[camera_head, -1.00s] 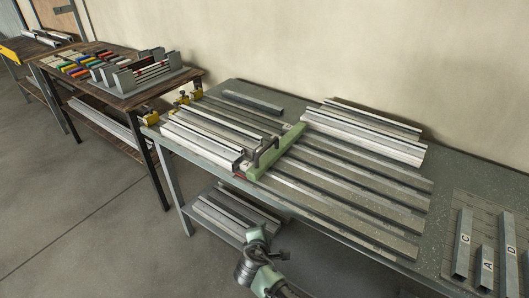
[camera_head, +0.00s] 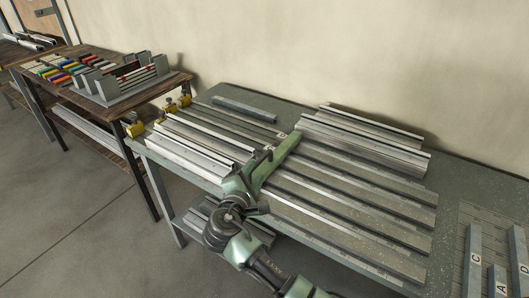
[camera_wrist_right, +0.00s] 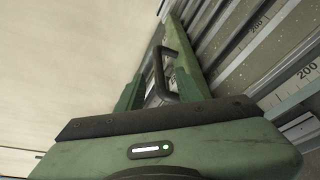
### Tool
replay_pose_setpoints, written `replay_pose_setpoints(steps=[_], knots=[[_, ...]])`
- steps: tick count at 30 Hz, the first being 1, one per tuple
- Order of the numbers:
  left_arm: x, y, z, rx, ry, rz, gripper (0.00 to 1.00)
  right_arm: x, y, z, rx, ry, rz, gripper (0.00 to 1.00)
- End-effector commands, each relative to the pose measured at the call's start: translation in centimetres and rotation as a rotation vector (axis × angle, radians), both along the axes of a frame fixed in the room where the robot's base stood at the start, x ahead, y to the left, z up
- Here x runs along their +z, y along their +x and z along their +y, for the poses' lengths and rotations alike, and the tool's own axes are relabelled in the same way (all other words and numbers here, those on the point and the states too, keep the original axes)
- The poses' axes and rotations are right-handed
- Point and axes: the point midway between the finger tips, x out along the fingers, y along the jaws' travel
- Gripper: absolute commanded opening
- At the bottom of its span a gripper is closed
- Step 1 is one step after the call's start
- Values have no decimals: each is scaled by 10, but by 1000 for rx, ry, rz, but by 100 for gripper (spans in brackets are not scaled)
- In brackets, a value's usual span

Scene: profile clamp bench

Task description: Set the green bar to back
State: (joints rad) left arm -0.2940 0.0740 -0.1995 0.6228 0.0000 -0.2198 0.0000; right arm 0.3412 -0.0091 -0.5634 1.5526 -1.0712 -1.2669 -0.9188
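The green bar (camera_head: 279,158) lies across the long metal rails on the bench, and its near end is hidden behind my right gripper. In the right wrist view the green bar (camera_wrist_right: 184,47) runs up and away, with a dark bent handle (camera_wrist_right: 159,70) on it. My right gripper (camera_head: 253,168) is at the near part of the bar, by the handle. In the wrist view the fingers of the right gripper (camera_wrist_right: 160,88) stand apart, with the handle between them. I cannot tell whether they touch it. My left gripper is not in view.
Grey rails (camera_head: 345,205) with scale marks run right of the bar. Metal profiles lie left (camera_head: 188,150) and behind (camera_head: 362,140). Profiles marked with letters (camera_head: 473,262) lie at the right on the bench. A wooden table (camera_head: 88,99) with coloured blocks stands at the left.

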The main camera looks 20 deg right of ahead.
Motion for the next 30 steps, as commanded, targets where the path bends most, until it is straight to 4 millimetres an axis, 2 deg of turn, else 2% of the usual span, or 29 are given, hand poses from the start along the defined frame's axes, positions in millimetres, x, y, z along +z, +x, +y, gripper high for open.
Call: replay_pose_setpoints(steps=[5,14,18,23,30], knots=[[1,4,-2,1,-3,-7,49,-2,3,-2,1,1,3,36],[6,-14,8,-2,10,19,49,-11,40,-26,0,0,3,36],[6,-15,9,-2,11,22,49,-16,54,-36,1,0,3,36],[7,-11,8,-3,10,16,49,-18,62,-42,1,2,3,36],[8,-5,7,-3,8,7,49,-19,63,-42,2,3,2,36]])
